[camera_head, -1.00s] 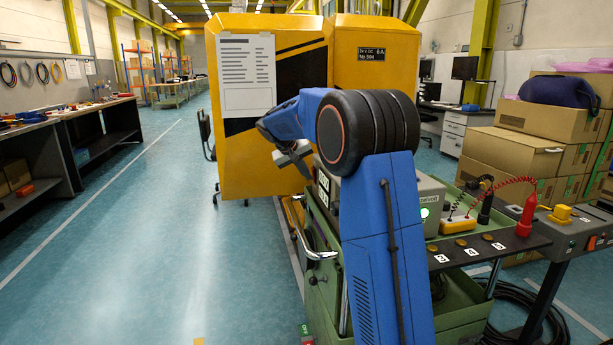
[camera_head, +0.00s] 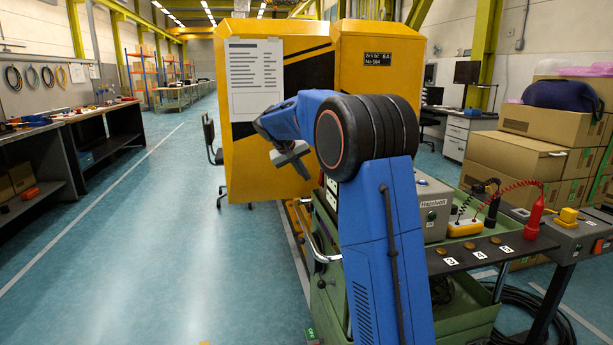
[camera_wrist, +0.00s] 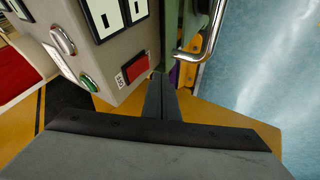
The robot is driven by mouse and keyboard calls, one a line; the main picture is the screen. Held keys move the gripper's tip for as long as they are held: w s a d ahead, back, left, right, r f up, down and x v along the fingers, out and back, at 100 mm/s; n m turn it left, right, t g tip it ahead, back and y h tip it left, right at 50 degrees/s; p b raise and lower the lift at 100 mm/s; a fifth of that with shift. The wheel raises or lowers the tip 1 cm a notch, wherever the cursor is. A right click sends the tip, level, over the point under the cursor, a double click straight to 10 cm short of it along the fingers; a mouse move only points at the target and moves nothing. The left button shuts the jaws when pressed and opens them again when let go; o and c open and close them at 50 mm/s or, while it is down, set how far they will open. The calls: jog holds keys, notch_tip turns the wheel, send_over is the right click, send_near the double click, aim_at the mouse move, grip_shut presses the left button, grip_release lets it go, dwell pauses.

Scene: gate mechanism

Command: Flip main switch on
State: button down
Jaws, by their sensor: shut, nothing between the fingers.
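In the wrist view, a red rocker switch (camera_wrist: 135,68) sits at the edge of a grey box's face, with a small white label beside it. In the head view my gripper (camera_head: 297,165) is left of my blue arm, in front of the yellow cabinet.
The grey box (camera_head: 433,200) stands on a green cart (camera_head: 465,305), with a green lamp that looks unlit. The wrist view shows sockets (camera_wrist: 103,18), a green button (camera_wrist: 88,82) and a metal handle (camera_wrist: 205,40). A yellow cabinet (camera_head: 375,110) stands behind; floor at left is clear.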

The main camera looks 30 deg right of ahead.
jog(key=v, duration=1)
jog(key=shift+r, duration=0.2)
